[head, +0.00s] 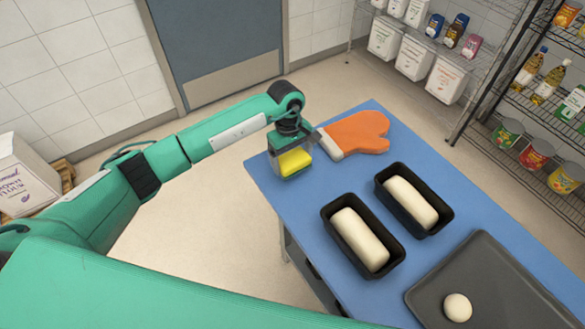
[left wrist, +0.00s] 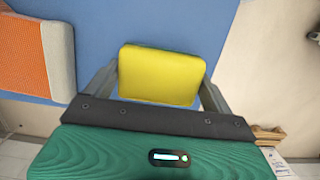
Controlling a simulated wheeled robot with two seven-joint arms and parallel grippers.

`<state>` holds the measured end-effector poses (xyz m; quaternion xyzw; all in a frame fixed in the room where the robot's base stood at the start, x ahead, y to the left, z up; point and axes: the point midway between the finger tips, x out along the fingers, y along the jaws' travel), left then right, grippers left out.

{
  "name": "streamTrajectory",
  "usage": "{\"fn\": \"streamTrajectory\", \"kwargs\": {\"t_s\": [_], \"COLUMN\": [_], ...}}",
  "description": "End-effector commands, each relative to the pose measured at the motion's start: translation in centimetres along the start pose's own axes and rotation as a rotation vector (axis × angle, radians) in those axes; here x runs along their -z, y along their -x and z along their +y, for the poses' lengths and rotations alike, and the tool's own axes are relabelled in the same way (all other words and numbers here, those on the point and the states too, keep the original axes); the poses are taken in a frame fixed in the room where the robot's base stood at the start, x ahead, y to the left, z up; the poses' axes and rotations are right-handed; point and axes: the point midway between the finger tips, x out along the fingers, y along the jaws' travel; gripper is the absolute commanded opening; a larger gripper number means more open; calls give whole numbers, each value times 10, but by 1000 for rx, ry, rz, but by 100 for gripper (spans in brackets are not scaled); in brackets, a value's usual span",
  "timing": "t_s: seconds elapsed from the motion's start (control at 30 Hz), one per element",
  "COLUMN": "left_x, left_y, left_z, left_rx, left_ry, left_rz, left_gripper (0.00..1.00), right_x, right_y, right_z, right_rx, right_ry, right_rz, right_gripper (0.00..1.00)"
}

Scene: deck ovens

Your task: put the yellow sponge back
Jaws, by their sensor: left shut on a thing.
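The yellow sponge (head: 294,162) is between the fingers of my left gripper (head: 290,165), near the far left corner of the blue table (head: 285,195). In the left wrist view the yellow sponge (left wrist: 160,74) sits between the two dark fingers of my left gripper (left wrist: 160,85), which are shut on it. The blue tabletop lies below and beyond it. I cannot tell whether the sponge touches the table. My right gripper is in neither view.
An orange oven mitt (head: 358,133) lies close beside the gripper, to its right. Two black loaf pans (head: 328,212) (head: 448,222) with dough stand nearer the middle. A dark tray (head: 500,290) with a dough ball is at the near right. Wire shelves (head: 500,60) stand behind.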

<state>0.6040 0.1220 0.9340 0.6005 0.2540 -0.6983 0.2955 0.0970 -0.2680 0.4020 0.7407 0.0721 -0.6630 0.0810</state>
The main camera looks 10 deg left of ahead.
Motion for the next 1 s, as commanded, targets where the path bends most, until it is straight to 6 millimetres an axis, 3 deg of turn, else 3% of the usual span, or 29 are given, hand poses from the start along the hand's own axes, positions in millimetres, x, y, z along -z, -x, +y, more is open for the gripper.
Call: {"fn": "streamTrajectory", "kwargs": {"t_s": [0.13,0.33,0.67,0.7,0.73,1.0], "left_x": [0,1,1,1,1,1], "left_y": [-12,-42,-46,-46,-46,-43], "left_z": [-1,-3,-3,-3,-3,-3], "left_rx": [1,3,2,2,2,2], "left_ry": [-2,-10,-11,-11,-11,-11], "left_rz": [-1,-2,0,0,0,1], "left_gripper": [68,68,68,94,100,100], "right_x": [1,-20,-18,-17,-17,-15], "right_y": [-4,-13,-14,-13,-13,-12], "right_z": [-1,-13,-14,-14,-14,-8], "right_rx": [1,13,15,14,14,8], "right_ry": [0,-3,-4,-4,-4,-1], "right_rz": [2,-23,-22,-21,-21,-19], "right_gripper": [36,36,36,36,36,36]}}
